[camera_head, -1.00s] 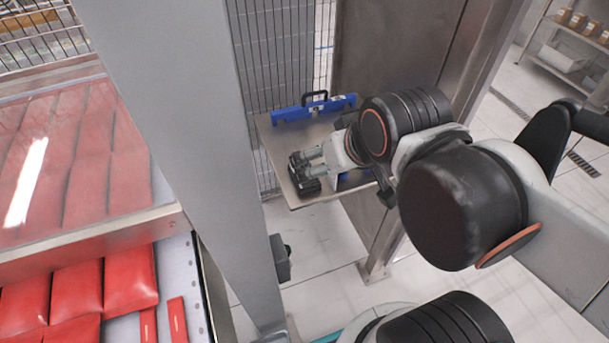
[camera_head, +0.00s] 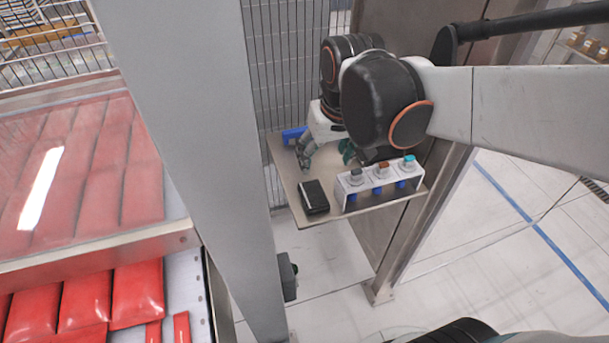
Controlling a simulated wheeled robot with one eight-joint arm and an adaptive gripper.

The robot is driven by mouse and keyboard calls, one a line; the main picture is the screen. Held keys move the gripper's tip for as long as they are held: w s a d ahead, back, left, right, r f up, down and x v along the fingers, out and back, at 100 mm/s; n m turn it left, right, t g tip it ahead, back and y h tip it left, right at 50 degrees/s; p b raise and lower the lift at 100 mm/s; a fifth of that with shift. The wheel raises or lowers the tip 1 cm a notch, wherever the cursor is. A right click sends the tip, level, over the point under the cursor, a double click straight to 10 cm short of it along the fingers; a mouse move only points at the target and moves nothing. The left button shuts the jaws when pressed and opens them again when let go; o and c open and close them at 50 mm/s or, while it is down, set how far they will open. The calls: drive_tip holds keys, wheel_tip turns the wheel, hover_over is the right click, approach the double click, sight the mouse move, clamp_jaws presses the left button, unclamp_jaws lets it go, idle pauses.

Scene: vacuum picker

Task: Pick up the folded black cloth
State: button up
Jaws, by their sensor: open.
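The folded black cloth (camera_head: 313,197) lies near the front left edge of a small shelf. It is a dark, flat, roughly rectangular bundle. My gripper (camera_head: 325,162) is open and empty over the shelf, a little behind and above the cloth in the picture. Its two fingers are spread apart, and it does not touch the cloth as far as I can see. My arm's dark joints hide part of the shelf's back.
A white holder (camera_head: 345,200) with several small capped items stands on the shelf (camera_head: 290,175), right of the cloth. A blue object (camera_head: 292,135) shows behind my gripper. A grey post (camera_head: 195,140) and wire mesh (camera_head: 285,60) stand nearby. Red packs (camera_head: 137,293) lie at left.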

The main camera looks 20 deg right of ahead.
drive_tip(key=w+f+g, duration=0.3)
drive_tip(key=w+f, duration=0.3)
drive_tip(key=w, duration=0.1)
drive_tip(key=b, duration=0.2)
hover_over(313, 193)
drive_tip(key=f, duration=0.8)
drive_tip(key=shift+w+a+f, duration=0.1)
drive_tip(key=shift+w+f, duration=0.2)
drive_tip(key=shift+f, duration=0.05)
drive_tip(key=shift+s+f+b, duration=0.15)
drive_tip(key=shift+f+b, duration=0.45)
drive_tip(key=shift+f, duration=0.75)
drive_tip(key=shift+s+f+b, duration=0.15)
drive_tip(key=shift+f+b, duration=0.4)
drive_tip(key=shift+f, duration=0.8)
drive_tip(key=shift+r, duration=0.1)
drive_tip(key=shift+c, duration=0.3)
drive_tip(key=c, duration=0.7)
drive_tip(key=shift+c, duration=0.2)
wheel_tip(313, 193, up, 20)
drive_tip(key=p, duration=0.6)
